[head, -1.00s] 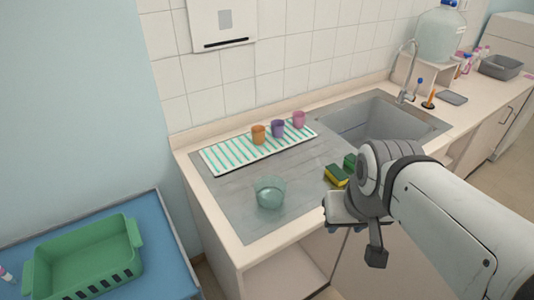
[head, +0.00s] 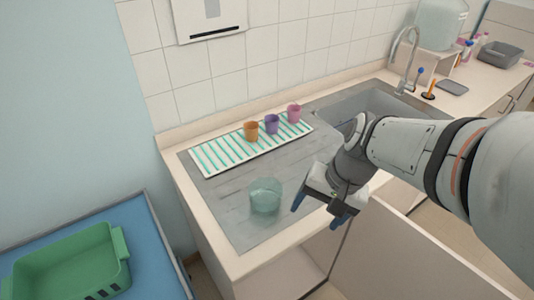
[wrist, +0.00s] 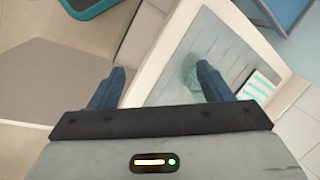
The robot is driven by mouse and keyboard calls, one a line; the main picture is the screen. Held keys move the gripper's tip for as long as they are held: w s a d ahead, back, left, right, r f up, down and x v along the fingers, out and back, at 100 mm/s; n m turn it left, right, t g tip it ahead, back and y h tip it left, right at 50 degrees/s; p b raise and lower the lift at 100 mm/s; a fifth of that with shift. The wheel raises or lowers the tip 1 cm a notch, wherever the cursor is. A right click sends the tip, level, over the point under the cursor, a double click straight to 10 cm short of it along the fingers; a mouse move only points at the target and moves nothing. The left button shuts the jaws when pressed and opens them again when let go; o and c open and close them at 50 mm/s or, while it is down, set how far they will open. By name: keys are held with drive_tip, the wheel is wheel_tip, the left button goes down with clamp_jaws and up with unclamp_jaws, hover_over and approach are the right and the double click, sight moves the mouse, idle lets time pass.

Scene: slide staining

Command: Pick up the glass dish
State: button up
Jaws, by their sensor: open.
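The glass dish (head: 265,195) is a clear, greenish round bowl. It stands upright on the grey metal drainboard (head: 225,195), near the front left of the counter. My gripper (head: 317,214) is open and empty, to the right of the dish and apart from it. In the wrist view the dish (wrist: 190,72) shows beyond my gripper (wrist: 160,85), partly behind the right finger.
An orange cup (head: 251,131), a purple cup (head: 271,124) and a pink cup (head: 294,114) stand on a striped mat (head: 215,158) behind the dish. A sink (head: 365,112) lies to the right. A green basket (head: 65,265) sits on a blue surface at left.

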drive_tip(key=o, duration=0.6)
drive_tip(key=w+a+f+m+y, duration=0.1)
drive_tip(key=w+f+m+y, duration=0.1)
drive_tip(key=w+a+f+m+g+y+b, duration=0.1)
drive_tip(key=w+f+m+y, duration=0.1)
drive_tip(key=f+m, duration=0.1)
drive_tip(key=w+a+f+m+y, duration=0.2)
drive_tip(key=w, duration=0.1)
drive_tip(key=shift+f+m, duration=0.15)
drive_tip(key=shift+m, duration=0.15)
drive_tip(key=m+t+y+b, duration=0.1)
drive_tip(key=m+t+y, duration=0.25)
drive_tip(key=m, duration=0.45)
approach(270, 202)
drive_tip(key=a+r, duration=0.2)
drive_tip(key=shift+s+a, duration=0.2)
drive_tip(key=shift+a, duration=0.05)
drive_tip(key=shift+w+a+f+m+y, duration=0.1)
drive_tip(key=shift+w+m+y, duration=0.05)
drive_tip(key=shift+m+y, duration=0.15)
drive_tip(key=shift+w+d+f+p+x, duration=0.15)
drive_tip(key=shift+p+x, duration=0.1)
drive_tip(key=shift+x, duration=1)
drive_tip(key=shift+f+p+x, duration=0.15)
drive_tip(key=shift+p+x, duration=0.1)
drive_tip(key=shift+x, duration=1)
drive_tip(key=shift+w+d+f+p+x, duration=0.15)
drive_tip(key=shift+p+x, duration=0.1)
drive_tip(key=shift+x, duration=0.95)
